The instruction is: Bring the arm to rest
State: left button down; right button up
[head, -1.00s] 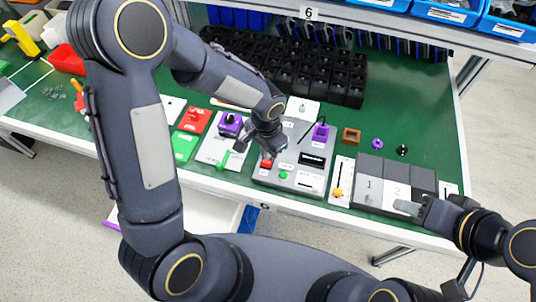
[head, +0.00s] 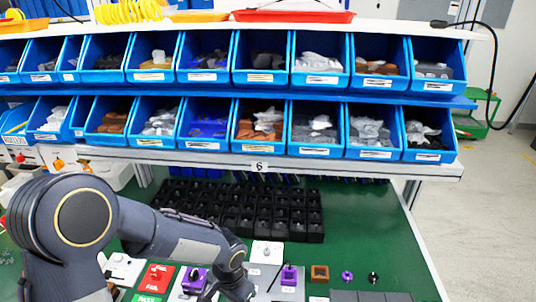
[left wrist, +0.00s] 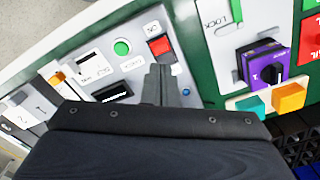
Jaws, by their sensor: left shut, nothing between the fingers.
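My left gripper (head: 236,293) is low over the panels on the green table, with its fingertips at the bottom edge of the head view. In the left wrist view its fingers (left wrist: 163,72) are together and empty, just beside a red square button on the grey panel; whether they touch it is unclear. A purple rotary switch with a black knob (head: 195,279) is left of the gripper; it also shows in the left wrist view (left wrist: 263,66). A purple toggle block (head: 289,275) is to the right. My right gripper is out of view.
Two rows of blue bins (head: 262,126) hang above the table's back. A black organiser grid (head: 265,212) stands below them. A red panel (head: 156,275) lies left, and a brown square frame (head: 320,272) right. Green table surface (head: 370,235) is bare at the back right.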

pick_arm(q)
jog(key=s+a+r+n+t+h, duration=0.2)
jog(key=s+a+r+n, duration=0.35)
jog(key=r, duration=0.65)
jog(key=s+a+r+n+t+h, duration=0.1)
jog(key=s+r, duration=0.1)
jog(key=s, duration=0.3)
jog(key=s+a+r+n+t, duration=0.1)
jog(key=s+a+r+t, duration=0.1)
jog(key=s, duration=0.3)
jog(key=shift+s+a+r+n+t+h, duration=0.3)
jog(key=shift+s+r+n+h, duration=0.05)
jog(key=shift+r+h, duration=0.05)
